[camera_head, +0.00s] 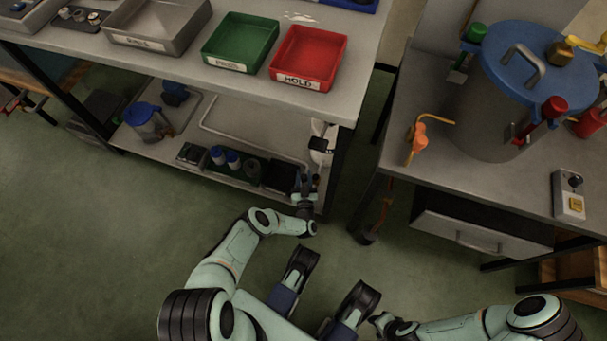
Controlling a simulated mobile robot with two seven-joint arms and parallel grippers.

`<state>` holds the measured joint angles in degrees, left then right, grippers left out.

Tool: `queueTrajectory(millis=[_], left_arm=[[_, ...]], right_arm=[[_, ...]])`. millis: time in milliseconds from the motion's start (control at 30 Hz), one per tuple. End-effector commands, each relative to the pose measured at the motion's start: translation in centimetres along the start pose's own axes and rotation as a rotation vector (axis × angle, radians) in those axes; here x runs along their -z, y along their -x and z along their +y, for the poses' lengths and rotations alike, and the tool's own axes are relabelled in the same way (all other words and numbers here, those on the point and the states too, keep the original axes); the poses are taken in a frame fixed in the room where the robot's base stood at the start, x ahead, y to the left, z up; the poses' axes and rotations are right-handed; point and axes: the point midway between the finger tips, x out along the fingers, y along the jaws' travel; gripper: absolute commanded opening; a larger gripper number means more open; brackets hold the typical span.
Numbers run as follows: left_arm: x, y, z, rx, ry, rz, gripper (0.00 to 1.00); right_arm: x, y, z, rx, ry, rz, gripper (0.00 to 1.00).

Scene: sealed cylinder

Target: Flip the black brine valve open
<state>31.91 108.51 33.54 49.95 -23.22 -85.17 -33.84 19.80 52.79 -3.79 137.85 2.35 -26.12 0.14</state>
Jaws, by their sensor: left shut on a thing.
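My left gripper (306,181) is at the right end of the lower shelf under the left table. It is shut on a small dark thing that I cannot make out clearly. A white fitting (316,158) with a black part (321,145) on it stands just behind the gripper; I cannot tell for sure that this is the brine valve, or whether the gripper touches it. My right gripper (383,323) is low in the view, over the floor and far from the shelf; its fingers are too unclear to read.
The lower shelf (240,125) holds blue-capped bottles (225,158), a dark box (280,176) and a blue-lidded jug (146,121). Green (240,42) and red (308,58) trays sit above. A blue-lidded steel cylinder (490,115) and an orange valve (417,138) are on the right bench.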

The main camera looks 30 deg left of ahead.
Motion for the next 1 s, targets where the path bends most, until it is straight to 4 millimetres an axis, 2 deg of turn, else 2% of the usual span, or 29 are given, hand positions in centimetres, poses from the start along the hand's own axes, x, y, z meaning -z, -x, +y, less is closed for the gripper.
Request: queueTrajectory(millis=[333, 867, 900, 933, 1000], left_arm=[[-0.1, 0.7, 0.2, 0.148, 0.0, 0.0, 0.03], [-0.1, 0.8, 0.3, 0.175, 0.0, -0.001, 0.03], [-0.1, 0.8, 0.3, 0.175, 0.001, -0.001, 0.4], [-0.1, 0.8, 0.3, 0.174, 0.001, -0.001, 0.5], [-0.1, 0.8, 0.3, 0.174, 0.001, -0.001, 0.52]], right_arm=[[-1.2, -0.8, 1.1, -0.021, -0.015, -0.046, 0.43], [-1.4, -0.9, 1.2, -0.024, -0.018, -0.054, 0.43], [-1.4, -0.9, 1.2, -0.024, -0.017, -0.054, 0.43], [-1.4, -0.9, 1.2, -0.024, -0.017, -0.054, 0.43], [-1.4, -0.9, 1.2, -0.024, -0.017, -0.054, 0.43]])
